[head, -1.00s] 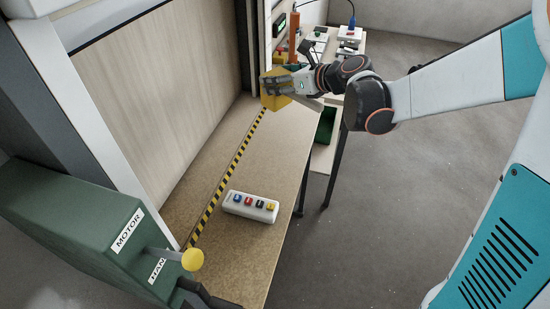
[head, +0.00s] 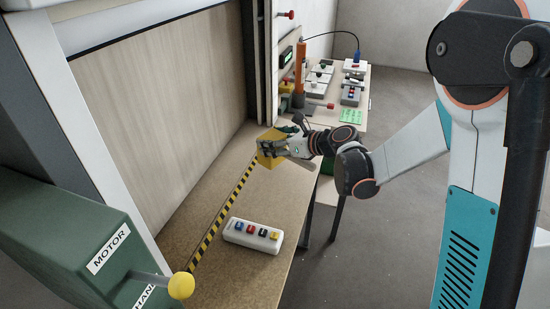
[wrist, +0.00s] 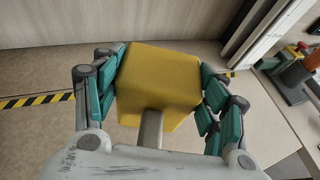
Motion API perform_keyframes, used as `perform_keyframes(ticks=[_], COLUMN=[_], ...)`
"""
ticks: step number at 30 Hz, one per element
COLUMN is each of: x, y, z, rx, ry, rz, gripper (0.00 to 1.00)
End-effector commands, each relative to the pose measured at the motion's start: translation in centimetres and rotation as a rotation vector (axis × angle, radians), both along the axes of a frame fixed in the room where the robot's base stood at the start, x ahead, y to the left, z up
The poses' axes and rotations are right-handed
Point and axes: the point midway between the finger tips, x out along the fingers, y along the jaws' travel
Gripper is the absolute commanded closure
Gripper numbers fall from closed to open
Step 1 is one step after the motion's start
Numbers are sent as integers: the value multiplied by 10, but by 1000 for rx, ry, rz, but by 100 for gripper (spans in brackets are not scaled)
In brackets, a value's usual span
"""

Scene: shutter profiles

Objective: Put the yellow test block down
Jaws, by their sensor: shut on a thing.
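The yellow test block (head: 268,157) is a yellow cube at the far end of the wooden bench (head: 270,200). My gripper (head: 272,149) is shut on it. In the wrist view the block (wrist: 160,80) sits between the two green-padded fingers of my gripper (wrist: 158,95), tilted slightly. The block is close over the bench near the striped line; I cannot tell whether its underside touches the surface.
A white button box (head: 252,235) with several coloured buttons lies on the near bench. A yellow-black striped strip (head: 222,212) runs along it. A green MOTOR box with a yellow-knobbed lever (head: 181,286) stands near left. A side table with several devices (head: 350,95) stands behind.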

Motion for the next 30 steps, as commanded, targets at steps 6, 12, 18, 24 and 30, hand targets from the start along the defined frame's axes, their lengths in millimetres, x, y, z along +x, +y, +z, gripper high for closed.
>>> perform_keyframes(ticks=[6, 12, 18, 24, 30], x=[0, 0, 0, 0, 0], y=[0, 0, 0, 0, 0], z=[-14, -44, -47, -50, -49], rx=[0, 0, 0, 0, 0], ry=[0, 0, 0, 0, 0], rz=[0, 0, 0, 0, 0], gripper=[59, 59, 59, 59, 14])
